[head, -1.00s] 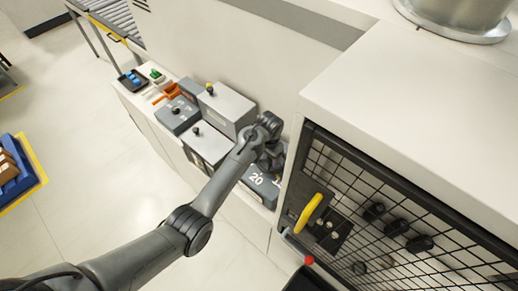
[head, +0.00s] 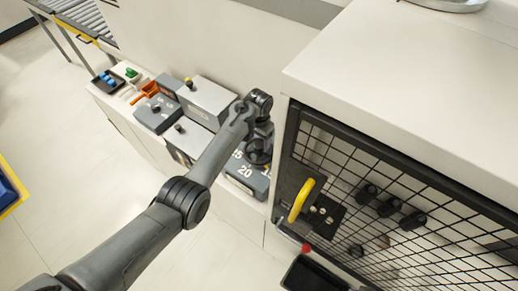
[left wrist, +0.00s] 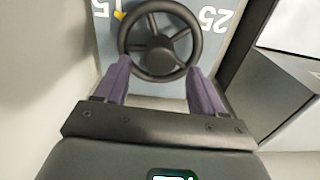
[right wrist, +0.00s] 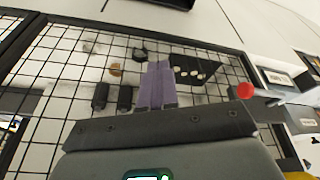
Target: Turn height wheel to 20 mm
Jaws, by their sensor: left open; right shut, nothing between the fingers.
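The black spoked height wheel (left wrist: 160,72) sits on a grey numbered plate (left wrist: 95,45) in the left wrist view. The plate shows "25" on the right and a "5" on the left. A yellow pointer (left wrist: 120,16) lies near the left mark, partly hidden by the rim; its exact reading is unclear. My left gripper (left wrist: 158,68) is open, its purple fingers at opposite sides of the wheel's near rim; contact cannot be told. In the head view, my left gripper (head: 258,150) covers much of the wheel, with "20" and "25" visible. My right gripper (right wrist: 157,70) is shut and empty before a mesh guard.
The mesh guard (head: 345,165) with a yellow handle (head: 302,199) stands right of the wheel. A red knob (head: 306,248) projects below it. Grey boxes with small knobs (head: 205,100) and a dark tray (head: 108,82) line the ledge to the left.

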